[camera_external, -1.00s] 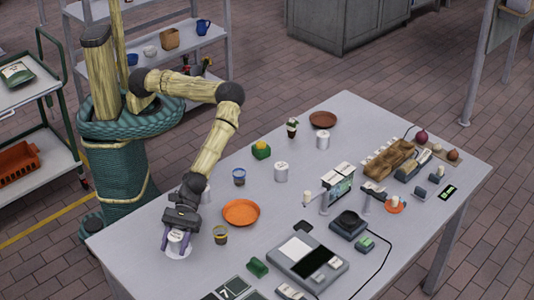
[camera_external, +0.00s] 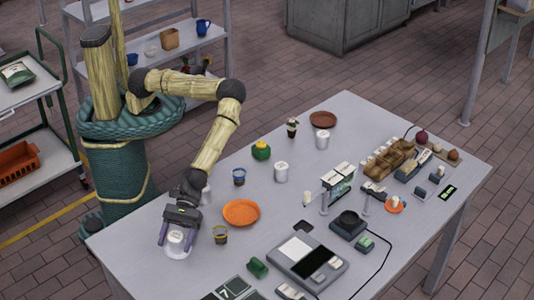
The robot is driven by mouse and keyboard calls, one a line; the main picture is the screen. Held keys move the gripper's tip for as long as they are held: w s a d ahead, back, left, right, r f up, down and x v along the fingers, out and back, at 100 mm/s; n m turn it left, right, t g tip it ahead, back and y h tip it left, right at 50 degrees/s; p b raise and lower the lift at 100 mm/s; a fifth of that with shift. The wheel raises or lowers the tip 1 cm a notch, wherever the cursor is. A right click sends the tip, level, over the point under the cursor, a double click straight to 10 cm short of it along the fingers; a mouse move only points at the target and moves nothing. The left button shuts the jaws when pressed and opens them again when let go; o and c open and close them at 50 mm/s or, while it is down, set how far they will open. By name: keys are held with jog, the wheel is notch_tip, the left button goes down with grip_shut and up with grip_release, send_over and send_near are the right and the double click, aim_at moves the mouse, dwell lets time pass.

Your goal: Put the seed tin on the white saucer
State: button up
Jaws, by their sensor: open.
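My gripper (camera_external: 176,241) is at the near left of the table, pointing down, with its two dark fingers spread on either side of a white tin (camera_external: 176,238). The tin looks upright, and I take it to be the seed tin, though its label is too small to read. A pale rim under the tin looks like the white saucer (camera_external: 177,254). The tin and fingers hide most of it. The fingers seem apart from the tin, but small gaps cannot be told.
An orange plate (camera_external: 241,212) and a small dark-banded cup (camera_external: 220,235) stand close right of my gripper. Another white tin (camera_external: 206,194) is partly behind my arm. A scale-like device (camera_external: 308,262) is at the front. The left front corner is clear.

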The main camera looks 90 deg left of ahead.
jog(key=v, duration=1.1)
